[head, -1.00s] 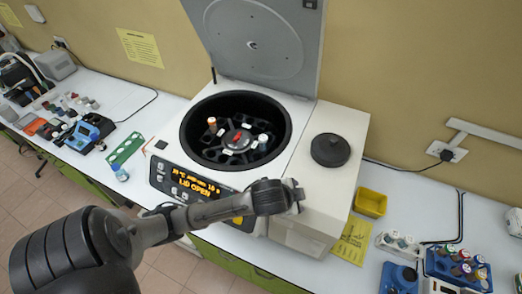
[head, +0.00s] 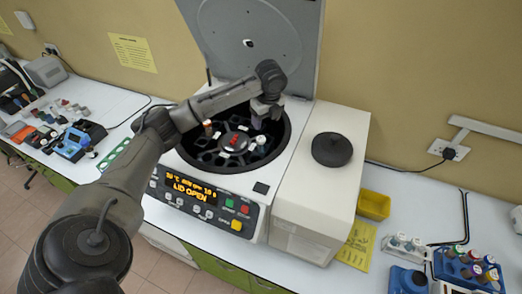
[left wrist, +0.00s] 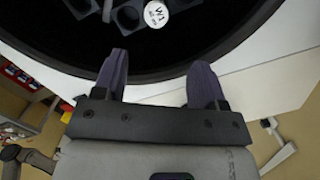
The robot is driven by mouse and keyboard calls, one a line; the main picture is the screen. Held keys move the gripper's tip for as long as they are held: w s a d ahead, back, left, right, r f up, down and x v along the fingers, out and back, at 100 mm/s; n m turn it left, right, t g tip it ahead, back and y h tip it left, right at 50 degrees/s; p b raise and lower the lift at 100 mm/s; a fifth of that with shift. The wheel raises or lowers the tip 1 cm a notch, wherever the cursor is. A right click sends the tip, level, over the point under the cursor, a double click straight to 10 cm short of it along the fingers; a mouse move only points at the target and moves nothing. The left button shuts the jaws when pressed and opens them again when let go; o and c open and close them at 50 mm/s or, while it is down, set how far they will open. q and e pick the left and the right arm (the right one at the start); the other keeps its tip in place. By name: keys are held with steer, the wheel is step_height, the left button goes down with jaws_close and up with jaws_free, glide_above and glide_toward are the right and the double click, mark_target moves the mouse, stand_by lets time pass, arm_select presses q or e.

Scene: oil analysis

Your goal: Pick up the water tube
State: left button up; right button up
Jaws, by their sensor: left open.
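A tube with a white cap marked "W1" (left wrist: 157,14) stands in the centrifuge rotor at the top of the left wrist view; I take it for the water tube. In the head view a white cap (head: 261,139) shows in the right part of the rotor, just below my left gripper. My left gripper (head: 264,116) hangs over the right part of the open centrifuge bowl. In the left wrist view its two fingers (left wrist: 158,78) are apart with nothing between them, short of the W1 cap. My right gripper is not in view.
The centrifuge (head: 250,187) has its lid (head: 255,45) raised behind the bowl. Another tube with a brownish body (head: 207,128) stands in the rotor's left side. A yellow bin (head: 374,204) and blue tube racks (head: 465,272) lie further right.

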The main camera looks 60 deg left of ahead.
mark_target(261, 138)
arm_select(q)
steer(key=f, duration=0.2)
steer(key=a+f, duration=0.1)
steer(key=f, duration=0.2)
steer(key=f+p, duration=0.1)
steer(key=f, duration=0.2)
steer(key=shift+s+a, duration=0.15)
steer(key=shift+a, duration=0.1)
steer(key=shift+a+f, duration=0.1)
steer(key=shift+f, duration=0.4)
steer(key=shift+s+a+f+p, duration=0.15)
steer(key=shift+f+p, duration=0.25)
steer(key=shift+f, duration=0.7)
steer(key=shift+s+a+f+p, duration=0.15)
steer(key=shift+f+p, duration=0.2)
steer(key=shift+f, duration=0.7)
steer(key=shift+w, duration=0.1)
steer(key=c, duration=1)
steer(key=shift+r, duration=0.55)
step_height(261, 138, up, 9)
steer(key=shift+b, duration=0.85)
